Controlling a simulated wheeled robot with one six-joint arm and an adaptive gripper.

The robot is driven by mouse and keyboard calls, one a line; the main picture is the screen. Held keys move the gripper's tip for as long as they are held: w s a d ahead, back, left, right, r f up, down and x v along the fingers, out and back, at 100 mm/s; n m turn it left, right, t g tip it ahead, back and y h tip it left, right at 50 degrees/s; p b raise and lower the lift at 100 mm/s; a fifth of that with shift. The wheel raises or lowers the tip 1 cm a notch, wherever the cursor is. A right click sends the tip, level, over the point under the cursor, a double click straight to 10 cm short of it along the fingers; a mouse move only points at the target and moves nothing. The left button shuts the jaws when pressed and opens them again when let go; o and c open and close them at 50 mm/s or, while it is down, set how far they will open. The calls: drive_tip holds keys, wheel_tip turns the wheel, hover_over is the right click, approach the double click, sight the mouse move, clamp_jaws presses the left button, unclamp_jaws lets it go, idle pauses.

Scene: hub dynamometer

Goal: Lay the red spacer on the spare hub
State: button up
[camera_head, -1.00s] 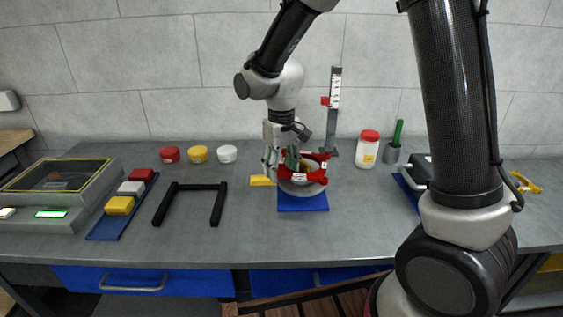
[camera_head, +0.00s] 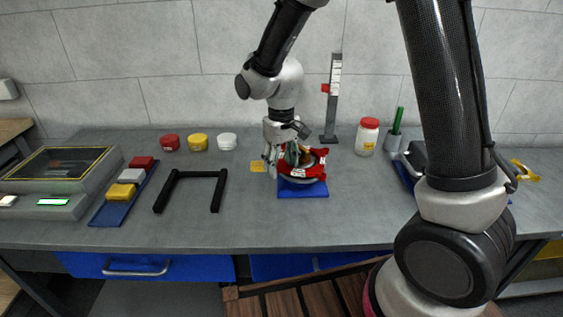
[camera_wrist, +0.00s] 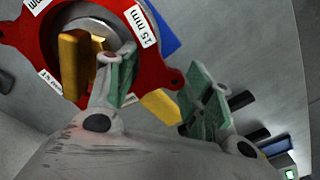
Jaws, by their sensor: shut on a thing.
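The red spacer (camera_head: 297,171) is a flat ring with lobes and white labels, one reading 15 mm in the wrist view (camera_wrist: 153,68). It lies around the upper part of the grey spare hub (camera_head: 300,181), which stands on a blue base (camera_head: 305,192). An amber middle part of the hub shows through the ring. My gripper (camera_head: 287,157) is at the spacer's left side in the head view. In the wrist view its green-padded fingers (camera_wrist: 163,88) stand either side of the spacer's edge, shut on it. Whether the spacer rests fully on the hub cannot be told.
A red-lidded jar (camera_head: 367,137) and a cup (camera_head: 392,141) stand to the right.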

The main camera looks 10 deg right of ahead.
drive_tip(key=shift+s+f, duration=0.3)
drive_tip(key=shift+f, duration=0.05)
drive_tip(key=o, duration=1.5)
drive_tip(key=shift+w+f, duration=0.1)
drive_tip(key=shift+w, duration=0.15)
